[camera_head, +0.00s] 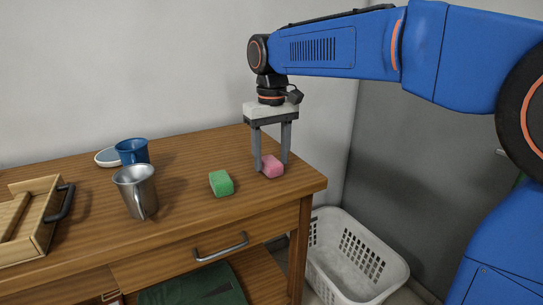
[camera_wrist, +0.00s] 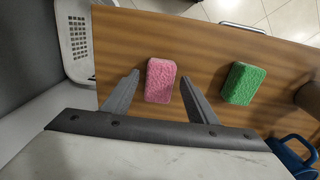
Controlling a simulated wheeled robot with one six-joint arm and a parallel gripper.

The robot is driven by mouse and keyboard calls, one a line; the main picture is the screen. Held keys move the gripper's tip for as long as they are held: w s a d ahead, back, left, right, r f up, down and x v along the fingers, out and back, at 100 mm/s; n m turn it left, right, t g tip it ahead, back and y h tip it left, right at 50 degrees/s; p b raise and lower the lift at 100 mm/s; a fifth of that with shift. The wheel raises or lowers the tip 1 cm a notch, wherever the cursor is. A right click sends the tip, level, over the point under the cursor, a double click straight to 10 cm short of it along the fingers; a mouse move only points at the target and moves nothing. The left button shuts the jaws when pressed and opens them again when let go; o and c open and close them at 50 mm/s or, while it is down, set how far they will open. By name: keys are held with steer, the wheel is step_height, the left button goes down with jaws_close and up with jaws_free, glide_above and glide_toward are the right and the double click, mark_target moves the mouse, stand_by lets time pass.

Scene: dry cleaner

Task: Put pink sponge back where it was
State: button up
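The pink sponge (camera_head: 272,167) lies on the wooden table near its right end. It also shows in the wrist view (camera_wrist: 160,80), between the finger directions with a gap on each side. My gripper (camera_head: 272,168) points down at the sponge with its fingers apart, one on either side of it. In the wrist view my gripper (camera_wrist: 160,88) is open and neither finger clearly touches the sponge. A green sponge (camera_head: 221,183) lies to the left of the pink one; it is on the right in the wrist view (camera_wrist: 243,83).
A white basket (camera_head: 350,262) is on the floor beyond the table's right edge. A drawer handle (camera_head: 221,246) projects in front.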

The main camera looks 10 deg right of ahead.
mark_target(271, 161)
steer(key=shift+r, duration=0.1)
step_height(271, 161, up, 12)
steer(key=s+d+f+m+t, duration=0.2)
steer(key=s+d+f, duration=0.9)
steer(key=s+f, duration=0.1)
steer(key=s+d+f+m+t, duration=0.2)
steer(key=s+d+f, duration=0.9)
steer(key=s+f, duration=0.2)
step_height(271, 161, down, 2)
steer(key=shift+s+f+m+t, duration=0.15)
steer(key=shift+m+t, duration=0.15)
steer(key=shift+t, duration=0.1)
stand_by(0.7)
